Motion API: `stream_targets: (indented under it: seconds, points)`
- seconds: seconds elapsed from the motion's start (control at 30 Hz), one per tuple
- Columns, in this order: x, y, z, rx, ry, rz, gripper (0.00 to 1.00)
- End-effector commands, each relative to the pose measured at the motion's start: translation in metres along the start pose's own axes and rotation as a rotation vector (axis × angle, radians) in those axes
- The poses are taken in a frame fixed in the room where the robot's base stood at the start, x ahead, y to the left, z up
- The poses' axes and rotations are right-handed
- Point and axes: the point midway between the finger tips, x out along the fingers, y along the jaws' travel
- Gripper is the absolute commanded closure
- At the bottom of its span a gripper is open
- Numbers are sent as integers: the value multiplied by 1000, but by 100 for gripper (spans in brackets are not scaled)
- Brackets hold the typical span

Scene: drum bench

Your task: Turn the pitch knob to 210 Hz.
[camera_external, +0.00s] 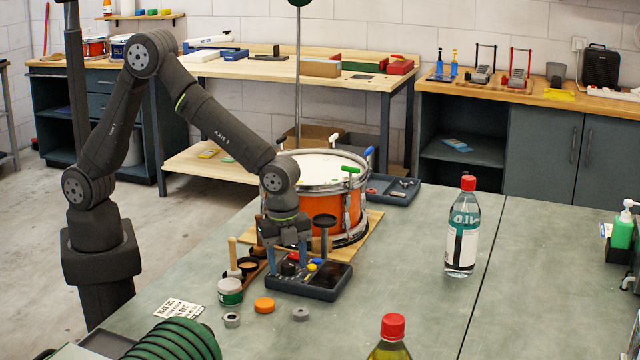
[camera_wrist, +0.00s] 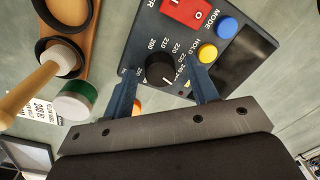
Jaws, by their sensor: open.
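The black pitch knob (camera_wrist: 160,69) sits on the dark tuner panel (camera_wrist: 145,28), ringed by a printed scale with 200, 210 and 220 legible. A small pale mark shows near the knob's lower right; I cannot tell the exact setting. My gripper (camera_wrist: 163,70) is open, its two blue-grey fingers on either side of the knob, with a visible gap on each side. In the external view my gripper (camera_external: 287,262) points down over the tuner box (camera_external: 322,288), and its fingers partly hide the panel.
A red switch (camera_wrist: 187,12), yellow button (camera_wrist: 208,53) and blue button (camera_wrist: 227,28) lie close to the knob. The drum (camera_external: 347,212) stands behind the box. A green-white tin (camera_external: 230,292) and orange puck (camera_external: 264,305) are near its front left. A bottle (camera_external: 463,230) stands to the right.

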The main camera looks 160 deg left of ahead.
Motion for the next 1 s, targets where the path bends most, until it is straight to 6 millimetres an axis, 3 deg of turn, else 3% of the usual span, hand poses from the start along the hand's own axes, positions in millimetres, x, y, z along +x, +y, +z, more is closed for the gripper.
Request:
stream_targets:
  seconds: [0.07, 0.3, 0.67, 1.0]
  points:
    - [0, 0, 0, 0, 0, 0, 47]
    - [0, 0, 0, 0, 0, 0, 91]
    - [-1, 0, 0, -53, -2, -1, 91]
    - [-1, -1, -1, -296, -14, -2, 91]
